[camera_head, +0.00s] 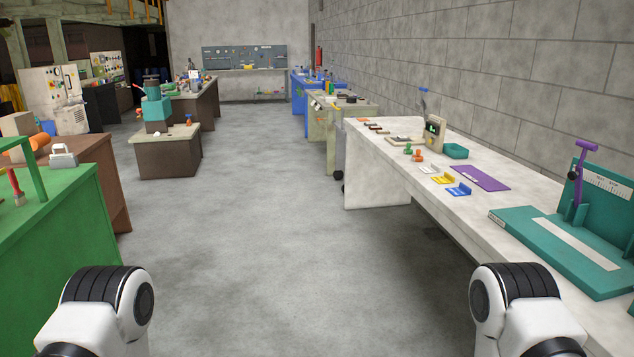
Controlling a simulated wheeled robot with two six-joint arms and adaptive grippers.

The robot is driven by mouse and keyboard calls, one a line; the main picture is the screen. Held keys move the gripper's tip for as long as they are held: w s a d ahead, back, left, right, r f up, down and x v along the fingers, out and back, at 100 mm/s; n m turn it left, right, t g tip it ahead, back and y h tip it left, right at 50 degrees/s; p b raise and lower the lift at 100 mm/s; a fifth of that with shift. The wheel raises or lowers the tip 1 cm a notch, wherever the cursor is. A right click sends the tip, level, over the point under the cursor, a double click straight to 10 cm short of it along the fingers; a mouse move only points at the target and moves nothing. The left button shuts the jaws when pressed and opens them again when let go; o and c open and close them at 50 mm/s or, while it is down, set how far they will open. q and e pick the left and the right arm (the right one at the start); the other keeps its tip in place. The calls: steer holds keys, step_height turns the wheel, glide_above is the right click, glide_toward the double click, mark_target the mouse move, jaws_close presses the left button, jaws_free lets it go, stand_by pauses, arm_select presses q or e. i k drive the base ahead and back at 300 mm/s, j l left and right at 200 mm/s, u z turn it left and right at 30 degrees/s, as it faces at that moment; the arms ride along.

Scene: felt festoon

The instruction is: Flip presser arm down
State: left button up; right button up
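A teal fixture (560,243) with a base and an upright plate stands on the white table at the right. A purple lever arm (580,172) stands raised, nearly upright, on it, with a bar across its top. Farther along the same table is a small beige device (435,133) with a dark display and a blue-tipped part above it. No label names the presser arm, so I cannot tell for certain which part it is. Only upper links of my two arms show at the bottom corners; both grippers are out of view.
The white table (370,152) also bears a purple mat (480,178), a teal tray (455,151) and blue and yellow pieces. A green bench (70,240) stands at the left. A low brown stand (165,155) is mid-room. The grey floor between is clear.

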mark_target(423, 104)
steer(key=i, duration=3.5)
steer(key=i+z, duration=0.2)
steer(key=i, duration=0.3)
steer(key=i+j+z, duration=0.25)
steer(key=i, duration=0.3)
steer(key=i+j+z, duration=0.2)
steer(key=i, duration=0.3)
steer(key=i+j+z, duration=0.2)
steer(key=i+j, duration=0.15)
steer(key=i, duration=0.15)
steer(key=i+j+z, duration=0.35)
steer(key=k+l+z, duration=0.3)
steer(key=l, duration=0.25)
steer(key=k, duration=0.1)
